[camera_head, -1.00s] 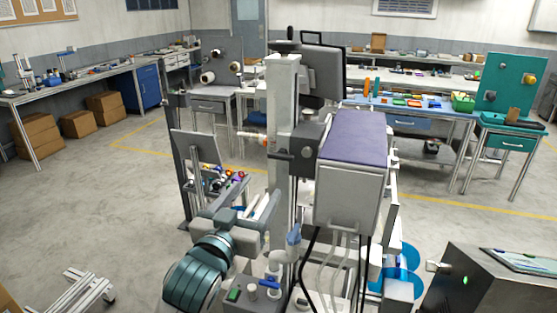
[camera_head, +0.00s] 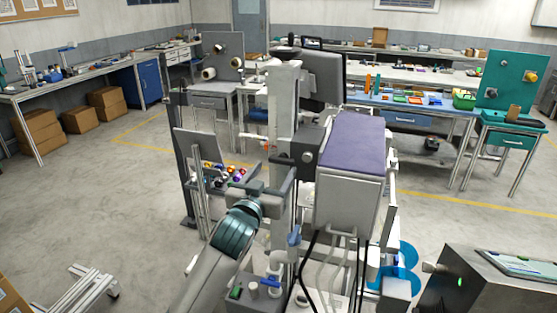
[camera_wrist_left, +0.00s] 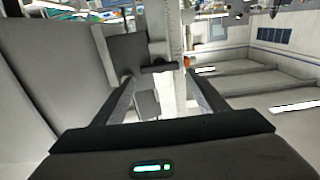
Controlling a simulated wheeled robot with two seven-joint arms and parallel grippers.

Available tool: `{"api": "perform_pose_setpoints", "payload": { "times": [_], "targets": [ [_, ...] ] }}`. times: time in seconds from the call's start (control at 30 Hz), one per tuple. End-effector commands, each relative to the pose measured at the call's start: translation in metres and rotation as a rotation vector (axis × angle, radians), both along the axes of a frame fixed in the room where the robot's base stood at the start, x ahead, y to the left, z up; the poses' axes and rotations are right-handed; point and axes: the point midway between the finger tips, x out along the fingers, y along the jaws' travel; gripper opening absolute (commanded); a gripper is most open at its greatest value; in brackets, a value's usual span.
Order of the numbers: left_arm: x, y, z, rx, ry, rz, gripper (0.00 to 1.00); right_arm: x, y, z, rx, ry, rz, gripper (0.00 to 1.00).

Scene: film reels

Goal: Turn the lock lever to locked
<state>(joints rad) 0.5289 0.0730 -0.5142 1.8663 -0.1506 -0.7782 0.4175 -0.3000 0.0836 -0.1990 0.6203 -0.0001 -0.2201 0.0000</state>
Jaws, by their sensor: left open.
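A short dark bar that looks like the lock lever (camera_head: 283,161) sticks out sideways, roughly level, from a grey block (camera_head: 316,138) on the pale upright column. My left gripper (camera_head: 284,182) comes up from the lower left, just below and in front of this bar. In the left wrist view the gripper (camera_wrist_left: 160,78) is open, its two fingers wide apart. The dark lever (camera_wrist_left: 160,68) lies across the gap near the fingertips, and I cannot tell whether they touch it. My right gripper is not in view.
A grey box with a purple top (camera_head: 352,143) stands close right of the column, with cables hanging below. A tilted grey panel (camera_head: 197,153) and coloured balls (camera_head: 236,173) are to the left. Blue reels (camera_head: 403,262) are lower right.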

Motion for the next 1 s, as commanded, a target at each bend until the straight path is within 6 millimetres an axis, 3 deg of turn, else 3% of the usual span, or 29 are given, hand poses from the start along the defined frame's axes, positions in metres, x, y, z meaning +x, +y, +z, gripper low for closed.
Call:
{"api": "perform_pose_setpoints", "payload": {
  "times": [0.3, 0.77, 0.8, 0.9, 1.0],
  "targets": [
    [0.036, -0.012, 0.002, 0.0, 0.001, 0.0, 0.66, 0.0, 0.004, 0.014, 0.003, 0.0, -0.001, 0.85],
    [0.044, -0.014, 0.0, 0.0, 0.0, 0.0, 0.66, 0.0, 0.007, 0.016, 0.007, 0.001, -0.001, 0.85],
    [0.044, -0.014, 0.0, 0.0, 0.0, 0.0, 0.64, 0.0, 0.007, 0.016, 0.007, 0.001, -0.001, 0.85],
    [0.044, -0.014, 0.0, 0.0, 0.0, 0.0, 0.4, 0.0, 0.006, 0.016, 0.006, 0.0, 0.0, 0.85],
    [0.044, -0.014, 0.0, 0.0, 0.0, -0.001, 0.36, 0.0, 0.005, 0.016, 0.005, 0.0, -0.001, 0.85]
  ]
}}
